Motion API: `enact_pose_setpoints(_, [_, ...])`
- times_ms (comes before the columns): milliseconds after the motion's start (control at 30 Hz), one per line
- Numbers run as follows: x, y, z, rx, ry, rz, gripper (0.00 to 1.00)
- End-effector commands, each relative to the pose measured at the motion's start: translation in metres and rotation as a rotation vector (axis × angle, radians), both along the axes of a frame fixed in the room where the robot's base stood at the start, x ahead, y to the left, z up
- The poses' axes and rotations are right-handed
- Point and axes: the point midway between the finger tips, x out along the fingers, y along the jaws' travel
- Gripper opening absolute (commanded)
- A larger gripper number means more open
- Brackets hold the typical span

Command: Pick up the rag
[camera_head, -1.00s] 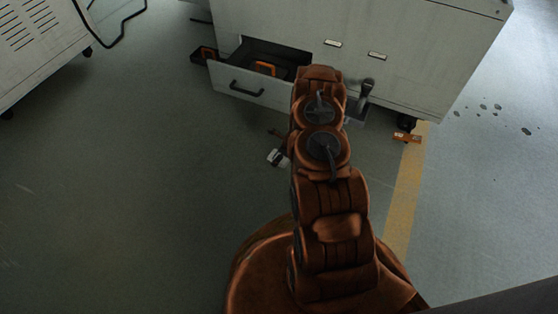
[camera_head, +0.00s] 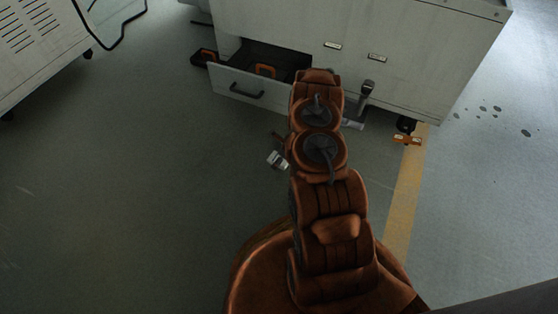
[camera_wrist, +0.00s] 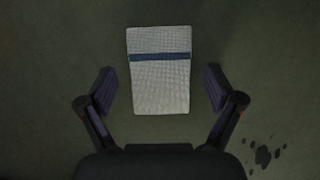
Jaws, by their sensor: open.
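The rag (camera_wrist: 160,88) is a pale, finely checked rectangle with a dark blue stripe across its upper half. It lies flat on the dark green floor, upright in the wrist view. My gripper (camera_wrist: 159,86) is open, with one finger to the left of the rag and one to the right. Neither finger appears to touch it, and the height above it is hard to judge. In the head view my arm hides most of the area around the gripper, and I cannot make out the rag there for certain.
A pale cabinet (camera_head: 420,55) stands at the back with an open drawer (camera_head: 245,88) holding an orange-handled thing (camera_head: 265,70). A small pale object (camera_head: 277,160) shows left of my arm. An orange item (camera_head: 407,140) lies by a yellow floor line (camera_head: 405,190).

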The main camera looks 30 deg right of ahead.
Motion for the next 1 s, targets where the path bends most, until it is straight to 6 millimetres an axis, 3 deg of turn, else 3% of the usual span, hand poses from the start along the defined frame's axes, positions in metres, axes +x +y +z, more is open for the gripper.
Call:
enact_pose_setpoints(67, [0.0000,0.0000,0.0000,0.000,0.000,0.000,0.90])
enact_pose_setpoints(600, [0.0000,0.0000,0.0001,0.000,0.000,0.000,0.33])
enact_pose_setpoints(1000, [0.0002,-0.0007,0.0037,0.000,-0.001,0.000,0.32])
